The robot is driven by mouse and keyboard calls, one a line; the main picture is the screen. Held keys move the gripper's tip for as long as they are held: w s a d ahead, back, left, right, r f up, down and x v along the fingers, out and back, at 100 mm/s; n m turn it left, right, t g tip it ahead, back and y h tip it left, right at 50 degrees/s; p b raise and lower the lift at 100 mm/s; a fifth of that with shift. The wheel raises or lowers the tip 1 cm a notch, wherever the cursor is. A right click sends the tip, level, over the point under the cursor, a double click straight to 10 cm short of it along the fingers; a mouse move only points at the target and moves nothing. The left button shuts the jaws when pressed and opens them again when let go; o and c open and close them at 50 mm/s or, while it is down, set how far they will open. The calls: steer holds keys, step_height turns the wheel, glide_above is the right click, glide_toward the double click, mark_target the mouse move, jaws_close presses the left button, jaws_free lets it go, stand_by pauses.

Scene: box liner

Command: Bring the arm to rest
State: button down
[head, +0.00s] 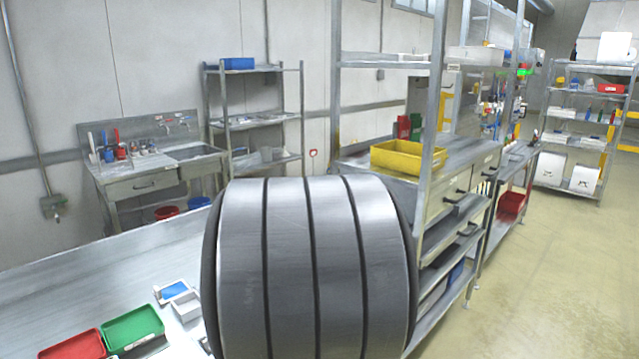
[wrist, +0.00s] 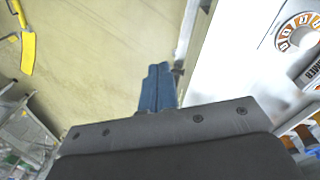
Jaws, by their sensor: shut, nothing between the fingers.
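My gripper (wrist: 158,70) shows in the wrist view, with its two blue fingers together and nothing between them. It points out over a yellowish floor (wrist: 105,45), beside the edge of a white surface. The fingers touch nothing that I can see. In the head view a large ribbed metal part of my own arm fills the lower middle, and my gripper is not visible there.
In the head view a metal worktop (head: 90,285) holds a red bin (head: 72,347), a green bin (head: 133,328) and a small blue-and-white box (head: 174,291). A yellow tray (head: 408,158) sits on a bench behind. Floor (head: 540,270) at right is clear.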

steer(key=s+d, duration=0.1)
steer(key=d, duration=0.1)
steer(key=s+d, duration=0.1)
steer(key=shift+s+d, duration=0.3)
steer(key=shift+d, duration=0.1)
